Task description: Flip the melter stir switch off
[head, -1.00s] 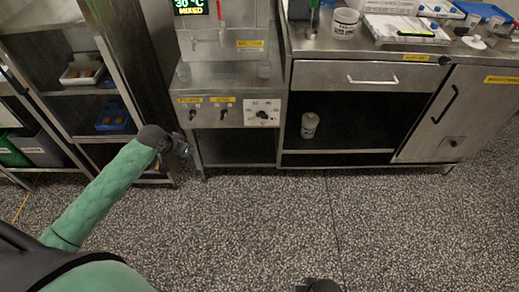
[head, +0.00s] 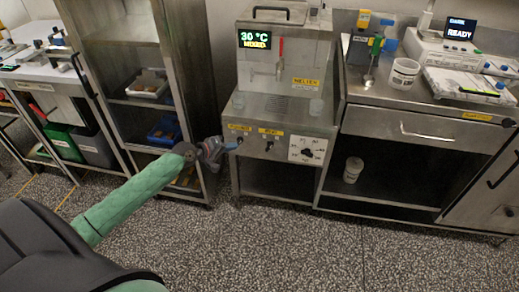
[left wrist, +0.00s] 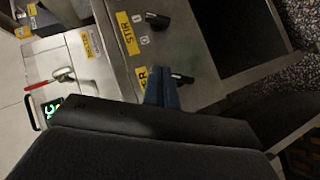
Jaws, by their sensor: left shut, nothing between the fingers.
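The melter (head: 280,75) is a steel cabinet with a red-handled tap and a display reading 30 °C MIXED. Its front panel carries two black switches under yellow labels, with a dial to their right. The stir switch (head: 268,146) is the right one; in the left wrist view it (left wrist: 157,20) sits beside the STIR label. I cannot tell its position. My left gripper (head: 229,145) is shut and empty, just left of the other switch (left wrist: 181,77). Its fingertips (left wrist: 161,78) appear close to that switch; contact is unclear. My right gripper is not in view.
A shelf rack (head: 152,85) with trays stands left of the melter, close to my left arm. The dial (head: 307,149) is right of the switches. A steel counter (head: 425,128) holding a white tub (head: 403,73) adjoins on the right. The floor in front is clear.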

